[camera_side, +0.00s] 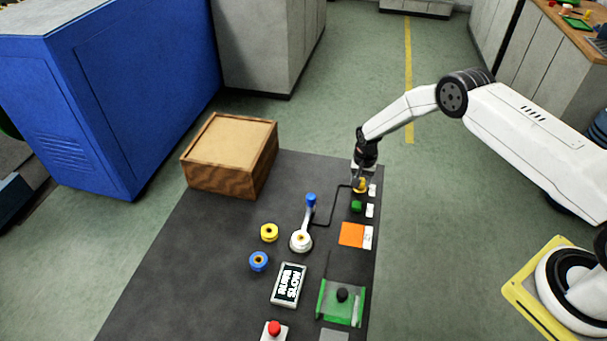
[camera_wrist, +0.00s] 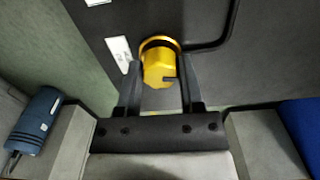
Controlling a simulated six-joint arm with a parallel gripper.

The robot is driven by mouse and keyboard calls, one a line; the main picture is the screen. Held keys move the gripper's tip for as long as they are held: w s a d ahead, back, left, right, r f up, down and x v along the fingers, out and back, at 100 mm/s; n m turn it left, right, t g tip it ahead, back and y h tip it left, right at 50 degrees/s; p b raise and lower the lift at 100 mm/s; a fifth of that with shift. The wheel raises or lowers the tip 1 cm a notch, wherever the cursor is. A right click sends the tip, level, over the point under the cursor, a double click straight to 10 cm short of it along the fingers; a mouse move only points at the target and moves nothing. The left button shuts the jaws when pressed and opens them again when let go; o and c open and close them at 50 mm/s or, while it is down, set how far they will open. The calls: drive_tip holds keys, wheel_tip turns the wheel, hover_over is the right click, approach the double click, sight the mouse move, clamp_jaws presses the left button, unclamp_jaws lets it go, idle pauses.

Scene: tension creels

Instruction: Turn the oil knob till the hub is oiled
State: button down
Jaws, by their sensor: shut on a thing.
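The yellow oil knob (camera_wrist: 158,66) sits between my two fingers in the wrist view, with a dark notch on its face. In the side view the knob (camera_side: 361,185) shows small at the bench's far right corner. My gripper (camera_side: 359,178) points down and is shut on it; the fingers also show in the wrist view (camera_wrist: 159,84). A thin black line runs from the knob's area toward a white round hub (camera_side: 300,241), which has a brass-coloured centre and an arm with a blue top (camera_side: 311,199). I cannot tell whether oil is on the hub.
A green button (camera_side: 356,206), an orange square (camera_side: 351,234) and white labels lie near the knob. A yellow spool (camera_side: 269,232), a blue spool (camera_side: 258,261), a display (camera_side: 288,285), a green fixture (camera_side: 341,304) and a red button (camera_side: 274,329) are nearer. A wooden box (camera_side: 230,155) stands far left.

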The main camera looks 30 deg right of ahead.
drive_tip(key=shift+m, duration=0.4)
drive_tip(key=shift+c, duration=1.1)
unclamp_jaws()
drive_tip(key=shift+r, duration=0.1)
drive_tip(key=shift+r, duration=3.8)
